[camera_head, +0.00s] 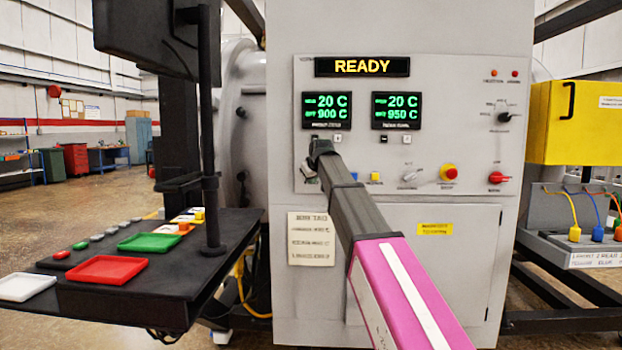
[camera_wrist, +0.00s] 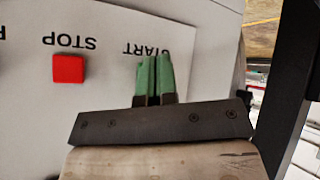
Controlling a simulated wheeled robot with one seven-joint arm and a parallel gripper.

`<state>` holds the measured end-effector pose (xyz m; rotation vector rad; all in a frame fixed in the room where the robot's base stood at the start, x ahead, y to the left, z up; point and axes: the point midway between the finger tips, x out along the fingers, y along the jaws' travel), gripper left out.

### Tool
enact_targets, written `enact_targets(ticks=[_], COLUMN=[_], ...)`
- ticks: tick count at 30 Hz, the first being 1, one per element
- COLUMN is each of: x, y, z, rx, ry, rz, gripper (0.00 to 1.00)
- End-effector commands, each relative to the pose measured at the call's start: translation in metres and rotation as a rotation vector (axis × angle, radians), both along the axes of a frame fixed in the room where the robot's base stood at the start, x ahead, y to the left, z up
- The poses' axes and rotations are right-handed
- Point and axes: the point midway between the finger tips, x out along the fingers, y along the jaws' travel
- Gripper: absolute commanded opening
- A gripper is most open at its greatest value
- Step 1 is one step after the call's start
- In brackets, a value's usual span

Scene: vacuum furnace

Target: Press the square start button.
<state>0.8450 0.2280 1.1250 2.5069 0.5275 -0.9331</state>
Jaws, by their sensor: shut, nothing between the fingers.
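The START label (camera_wrist: 147,48) is upside down on the pale panel in the wrist view. My gripper (camera_wrist: 153,78) is shut, its two green fingertips side by side in front of the label's lower part. The square start button itself cannot be made out; the fingertips cover the place below the label. I cannot tell whether they touch the panel. The red square STOP button (camera_wrist: 68,69) is left of the fingertips. In the head view my gripper (camera_head: 313,165) is at the left part of the control panel (camera_head: 445,130), below the left display, and the start button is hidden there.
The display (camera_head: 362,67) reads READY. Two temperature screens (camera_head: 327,111) (camera_head: 397,111) sit above my gripper. A red knob on yellow (camera_head: 448,173) and a red rotary switch (camera_head: 498,177) are to the right. A dark side table (camera_head: 225,220) with trays is at left.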

Motion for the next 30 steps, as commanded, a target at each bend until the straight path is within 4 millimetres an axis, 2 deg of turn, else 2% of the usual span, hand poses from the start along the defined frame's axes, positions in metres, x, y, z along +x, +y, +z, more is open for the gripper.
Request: enact_targets(ticks=[30], x=[0.0093], y=[-0.0002], z=[0.0002], rx=[0.000], ry=[0.000], rz=[0.000], gripper=[0.00])
